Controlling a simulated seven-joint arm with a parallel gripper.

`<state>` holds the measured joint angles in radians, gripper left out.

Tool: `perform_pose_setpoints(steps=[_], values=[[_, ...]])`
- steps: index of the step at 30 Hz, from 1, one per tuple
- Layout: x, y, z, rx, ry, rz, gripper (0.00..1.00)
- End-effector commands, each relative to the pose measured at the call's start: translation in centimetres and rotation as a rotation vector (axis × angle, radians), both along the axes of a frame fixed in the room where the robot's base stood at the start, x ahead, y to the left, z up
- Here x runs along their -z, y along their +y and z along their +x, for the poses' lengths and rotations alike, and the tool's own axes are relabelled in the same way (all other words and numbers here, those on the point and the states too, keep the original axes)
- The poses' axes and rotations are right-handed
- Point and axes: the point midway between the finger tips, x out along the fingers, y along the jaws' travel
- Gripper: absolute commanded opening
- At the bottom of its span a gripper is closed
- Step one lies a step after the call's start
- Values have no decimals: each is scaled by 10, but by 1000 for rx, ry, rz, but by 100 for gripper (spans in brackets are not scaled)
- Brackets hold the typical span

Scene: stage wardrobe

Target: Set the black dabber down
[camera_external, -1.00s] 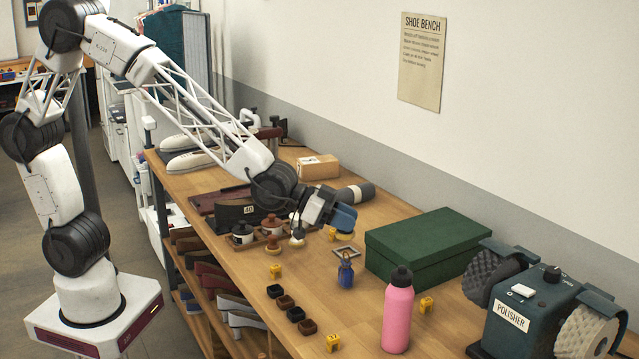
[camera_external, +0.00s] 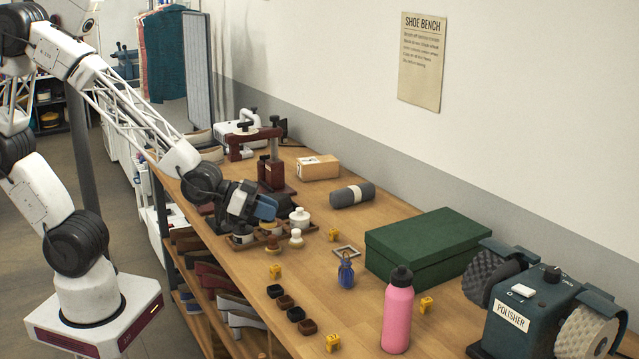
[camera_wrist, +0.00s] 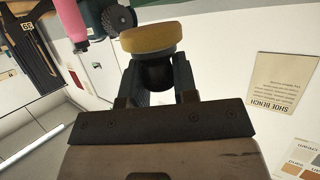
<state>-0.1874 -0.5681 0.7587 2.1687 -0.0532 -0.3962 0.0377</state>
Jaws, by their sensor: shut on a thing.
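My gripper (camera_external: 264,208) is over the left part of the bench, tilted sideways above the row of polish pots. In the wrist view my gripper (camera_wrist: 157,95) is shut on the black dabber (camera_wrist: 157,74), its dark handle between the fingers and its tan pad (camera_wrist: 151,39) facing away from them. A brown dabber (camera_external: 273,245) and a white dabber (camera_external: 296,239) stand in front of the pots. The white pot (camera_external: 300,218) is right of my gripper; the other pots are partly covered by it.
A dark red press (camera_external: 270,172) stands behind my gripper. A grey roll (camera_external: 352,195), green box (camera_external: 428,246), blue bottle (camera_external: 346,272) and pink bottle (camera_external: 398,312) are to the right. Small dark cups (camera_external: 285,302) line the front. Bare wood lies between the roll and the box.

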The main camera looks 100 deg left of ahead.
Motion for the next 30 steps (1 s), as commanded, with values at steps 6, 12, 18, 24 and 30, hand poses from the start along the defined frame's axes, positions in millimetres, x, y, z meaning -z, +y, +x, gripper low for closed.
perform_pose_setpoints(steps=[6,12,18,24,30], values=[[13,8,-47,-35,-2,0,5],[28,12,-89,-65,-1,0,5],[44,15,-130,-96,-1,1,5],[62,16,-170,-127,-1,2,5],[81,15,-207,-155,1,1,5]])
